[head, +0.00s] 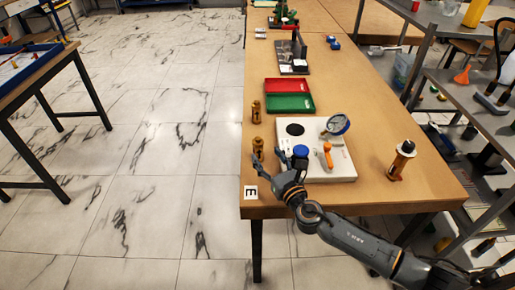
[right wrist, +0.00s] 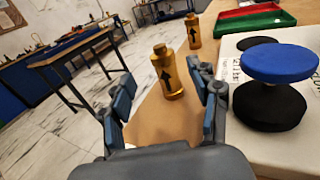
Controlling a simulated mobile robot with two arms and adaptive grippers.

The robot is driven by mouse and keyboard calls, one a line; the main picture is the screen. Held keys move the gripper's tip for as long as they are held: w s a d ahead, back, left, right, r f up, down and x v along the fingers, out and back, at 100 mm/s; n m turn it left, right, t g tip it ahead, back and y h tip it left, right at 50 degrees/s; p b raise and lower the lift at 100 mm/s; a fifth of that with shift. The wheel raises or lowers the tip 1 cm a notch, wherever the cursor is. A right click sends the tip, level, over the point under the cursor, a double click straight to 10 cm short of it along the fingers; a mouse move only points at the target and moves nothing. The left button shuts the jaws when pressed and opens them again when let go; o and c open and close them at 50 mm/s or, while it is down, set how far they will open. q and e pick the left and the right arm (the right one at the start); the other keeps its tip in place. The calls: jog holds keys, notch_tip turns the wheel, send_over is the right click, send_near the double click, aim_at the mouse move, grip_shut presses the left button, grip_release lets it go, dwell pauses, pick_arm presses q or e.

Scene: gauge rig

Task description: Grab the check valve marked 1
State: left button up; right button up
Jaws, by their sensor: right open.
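Two brass check valves stand upright along the table's left edge. The nearer valve (head: 258,147) is just beyond my right gripper (head: 270,160). In the right wrist view this valve (right wrist: 168,74) shows a black arrow and appears between the open fingers (right wrist: 163,95), ahead of them and apart. The farther valve (head: 256,112) stands behind it and also shows in the right wrist view (right wrist: 194,31), with an arrow. I cannot read a number on either valve. My right gripper is open and empty. My left gripper is not in view.
A white rig board (head: 345,172) with a blue knob (head: 300,151), an orange handle (head: 328,155) and a round gauge (head: 337,125) lies right of the valves. Red (head: 286,85) and green (head: 290,103) trays lie behind. A brass-and-black fitting (head: 401,160) stands at right.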

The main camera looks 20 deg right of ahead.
aim_at(259, 142)
jog(key=shift+w+a, duration=0.15)
jog(key=shift+w, duration=0.65)
jog(key=shift+w+f, duration=0.1)
jog(key=shift+w, duration=0.45)
jog(key=shift+w+r+p, duration=0.35)
jog(key=shift+w+r, duration=0.25)
jog(key=shift+w, duration=0.35)
jog(key=shift+w+a, duration=0.25)
jog(key=shift+w, duration=1.25)
jog(key=c, duration=1.1)
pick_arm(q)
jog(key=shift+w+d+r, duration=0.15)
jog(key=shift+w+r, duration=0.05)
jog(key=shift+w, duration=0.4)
pick_arm(e)
grip_shut()
